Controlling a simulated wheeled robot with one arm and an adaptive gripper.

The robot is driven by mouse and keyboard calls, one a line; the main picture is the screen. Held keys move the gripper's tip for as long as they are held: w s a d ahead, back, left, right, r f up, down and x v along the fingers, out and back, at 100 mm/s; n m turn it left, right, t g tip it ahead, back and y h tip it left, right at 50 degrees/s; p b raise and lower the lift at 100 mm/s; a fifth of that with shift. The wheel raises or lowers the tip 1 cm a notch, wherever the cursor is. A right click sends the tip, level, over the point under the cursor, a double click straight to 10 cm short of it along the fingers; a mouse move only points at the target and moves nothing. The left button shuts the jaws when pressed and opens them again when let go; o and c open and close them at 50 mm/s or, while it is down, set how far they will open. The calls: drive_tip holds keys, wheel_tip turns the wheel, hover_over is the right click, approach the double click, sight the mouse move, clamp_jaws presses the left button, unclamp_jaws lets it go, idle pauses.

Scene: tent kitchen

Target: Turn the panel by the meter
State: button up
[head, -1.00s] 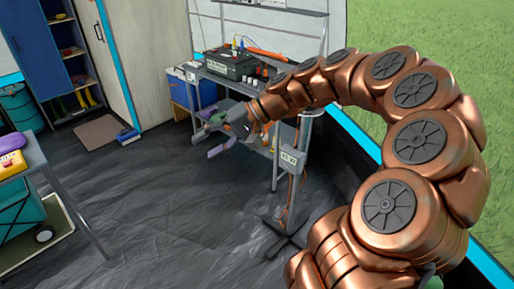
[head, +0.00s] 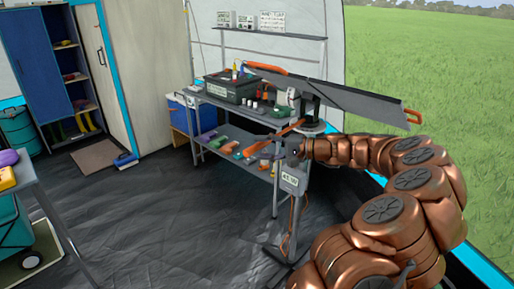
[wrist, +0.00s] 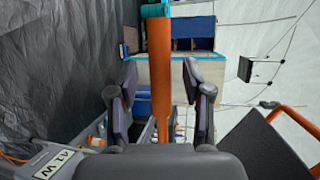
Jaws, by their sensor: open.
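The panel (head: 340,92) is a flat grey board, tilted, on top of a post, with an orange grip (head: 413,116) at its right end and another orange part at its left. The meter (head: 290,181) is a small light box on the post below; in the wrist view the meter (wrist: 54,164) seems to read 41 W. An orange bar (head: 285,133) reaches left from the post under the panel. In the wrist view the orange bar (wrist: 160,75) runs between my open fingers (wrist: 163,105); contact cannot be told.
A metal workbench (head: 240,112) stands behind, with a dark case (head: 232,88) on top and several coloured items on its lower shelf. A blue cooler (head: 182,115) is left of it. A cart (head: 45,200) stands at far left. The dark floor between is clear.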

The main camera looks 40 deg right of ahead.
drive_tip(key=shift+x, duration=1.25)
drive_tip(key=shift+c, duration=0.3)
clamp_jaws()
